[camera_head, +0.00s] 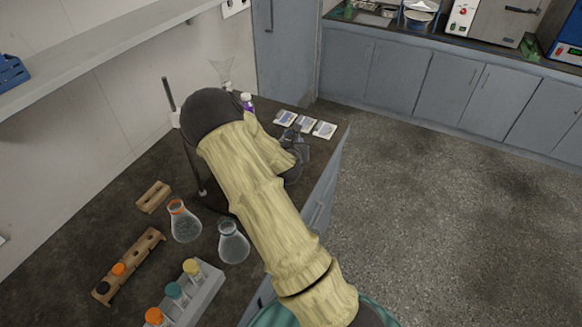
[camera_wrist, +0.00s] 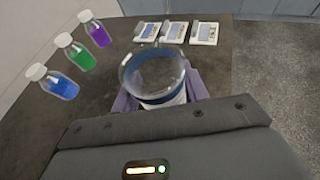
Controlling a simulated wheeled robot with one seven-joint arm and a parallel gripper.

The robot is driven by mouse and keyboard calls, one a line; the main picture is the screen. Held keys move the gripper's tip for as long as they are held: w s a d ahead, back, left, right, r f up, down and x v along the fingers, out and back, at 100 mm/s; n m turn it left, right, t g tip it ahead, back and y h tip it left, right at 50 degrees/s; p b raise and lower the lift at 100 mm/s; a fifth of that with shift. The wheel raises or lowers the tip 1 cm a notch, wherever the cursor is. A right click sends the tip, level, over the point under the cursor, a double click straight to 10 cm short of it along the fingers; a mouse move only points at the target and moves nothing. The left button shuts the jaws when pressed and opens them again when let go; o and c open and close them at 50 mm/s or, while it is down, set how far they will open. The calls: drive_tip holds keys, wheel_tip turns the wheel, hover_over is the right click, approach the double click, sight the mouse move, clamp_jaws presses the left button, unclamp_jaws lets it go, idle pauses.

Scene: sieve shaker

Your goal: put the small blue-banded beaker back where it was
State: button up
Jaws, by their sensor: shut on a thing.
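The small beaker (camera_wrist: 150,72) is clear glass with a blue band and sits upright, or nearly so, in the wrist view. My gripper (camera_wrist: 160,98) is shut on it, with a finger on each side of its lower part. The wrist housing hides the beaker's base, so I cannot tell whether it touches the bench. In the head view my arm covers most of the gripper (camera_head: 294,160), and the beaker is hard to make out there. The dark bench top (camera_wrist: 110,105) lies below and around it.
Bottles with blue (camera_wrist: 55,83), green (camera_wrist: 76,52) and purple (camera_wrist: 95,30) contents stand left of the beaker. Two flasks (camera_head: 185,222) (camera_head: 233,242) and tube racks (camera_head: 130,262) stand nearer. The bench's right edge is close.

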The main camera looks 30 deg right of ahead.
wheel_tip(320, 180, down, 5)
drive_tip(key=shift+f+p, duration=0.1)
drive_tip(key=shift+p, duration=0.2)
drive_tip(key=shift+f+p, duration=0.3)
drive_tip(key=shift+f, duration=1.55)
drive_tip(key=shift+f, duration=0.1)
drive_tip(key=o, duration=1)
